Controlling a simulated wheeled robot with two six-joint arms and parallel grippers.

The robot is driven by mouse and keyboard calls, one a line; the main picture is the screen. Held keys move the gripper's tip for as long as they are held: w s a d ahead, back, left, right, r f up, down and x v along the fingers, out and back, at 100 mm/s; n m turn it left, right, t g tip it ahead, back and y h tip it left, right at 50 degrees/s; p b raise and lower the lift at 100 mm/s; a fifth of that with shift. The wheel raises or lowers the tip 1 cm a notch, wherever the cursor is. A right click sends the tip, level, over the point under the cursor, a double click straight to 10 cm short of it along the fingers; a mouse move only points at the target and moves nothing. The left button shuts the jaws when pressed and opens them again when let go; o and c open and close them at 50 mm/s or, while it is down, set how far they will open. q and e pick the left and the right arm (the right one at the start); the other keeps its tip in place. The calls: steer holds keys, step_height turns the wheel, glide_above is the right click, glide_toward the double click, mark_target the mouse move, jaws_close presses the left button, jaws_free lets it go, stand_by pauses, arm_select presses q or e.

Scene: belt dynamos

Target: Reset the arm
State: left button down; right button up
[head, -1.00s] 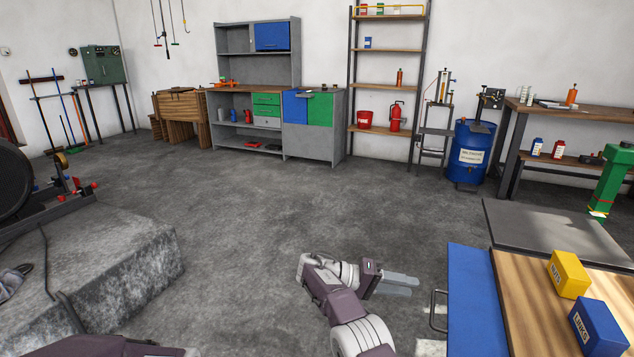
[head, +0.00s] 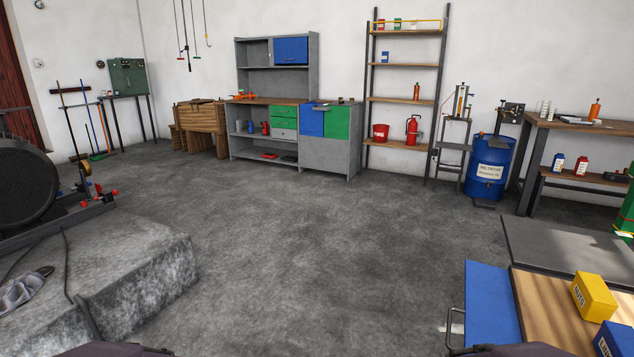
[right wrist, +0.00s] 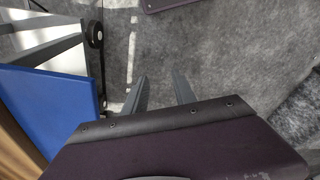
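My right gripper (right wrist: 160,90) shows in the right wrist view with its two grey fingers apart and only grey floor between them. It holds nothing. In the head view only a dark edge of my right arm (head: 520,350) shows at the bottom, and the gripper itself is out of that picture. A dark part of my left arm (head: 112,350) shows at the bottom left of the head view. My left gripper is outside both views.
A workbench with a blue side (head: 490,300) stands at the right, bearing a yellow box (head: 593,297) and a blue box (head: 615,340). A stone block (head: 130,270) carries machinery at the left. The floor (head: 330,260) between is clear.

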step_height(320, 180, up, 33)
steer(key=p, duration=3.1)
steer(key=shift+s, duration=0.15)
